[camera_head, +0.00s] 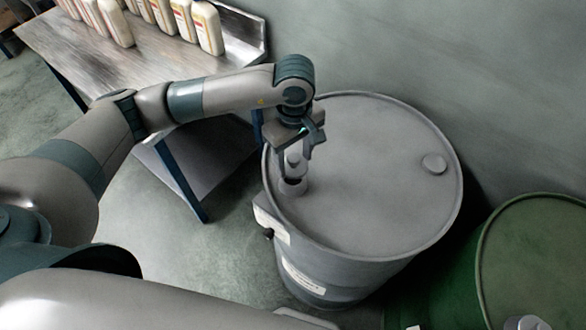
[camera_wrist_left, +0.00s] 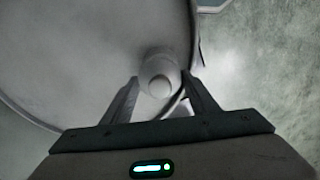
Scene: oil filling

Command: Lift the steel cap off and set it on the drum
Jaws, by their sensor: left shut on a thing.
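The grey steel drum (camera_head: 375,175) stands in the middle right of the head view, its flat round lid facing up. My left gripper (camera_head: 293,172) points down over the lid's left edge. It is shut on the small, pale steel cap (camera_head: 294,158), which also shows between the two fingers in the left wrist view (camera_wrist_left: 160,86). A short neck (camera_head: 292,187) with a dark ring stands on the lid just below the fingers. I cannot tell whether the cap still touches it.
A round bung (camera_head: 434,163) sits near the lid's right edge; the lid between is clear. A green drum (camera_head: 535,250) stands at the lower right. A bench (camera_head: 100,62) with several white bottles (camera_head: 207,28) is at the upper left. A wall runs behind.

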